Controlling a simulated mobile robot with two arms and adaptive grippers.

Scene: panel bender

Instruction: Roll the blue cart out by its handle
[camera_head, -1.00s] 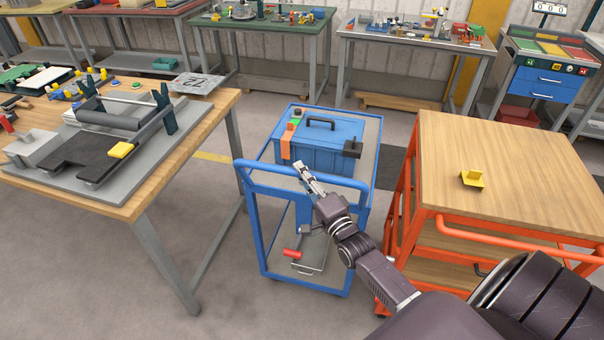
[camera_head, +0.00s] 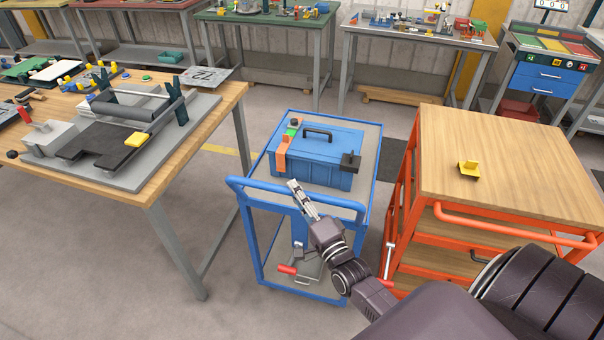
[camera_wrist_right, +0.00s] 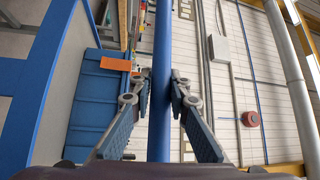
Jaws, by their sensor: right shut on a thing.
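The blue cart (camera_head: 251,240) stands on the floor between a wooden bench and an orange cart. Its blue handle (camera_head: 262,187) runs across its near side. My right gripper (camera_head: 294,187) reaches the handle from the near right and is shut on the bar. In the right wrist view the blue handle bar (camera_wrist_right: 161,70) stands between the two fingers of my right gripper (camera_wrist_right: 161,95). A blue toolbox (camera_head: 315,160) with a dark handle sits on the cart's top shelf. My left gripper is not in view.
The wooden bench (camera_head: 215,105) is close on the left. The orange cart (camera_head: 500,150) with a yellow bracket (camera_head: 468,168) on top is close on the right, near my arm. The floor (camera_head: 110,260) at the near left is clear.

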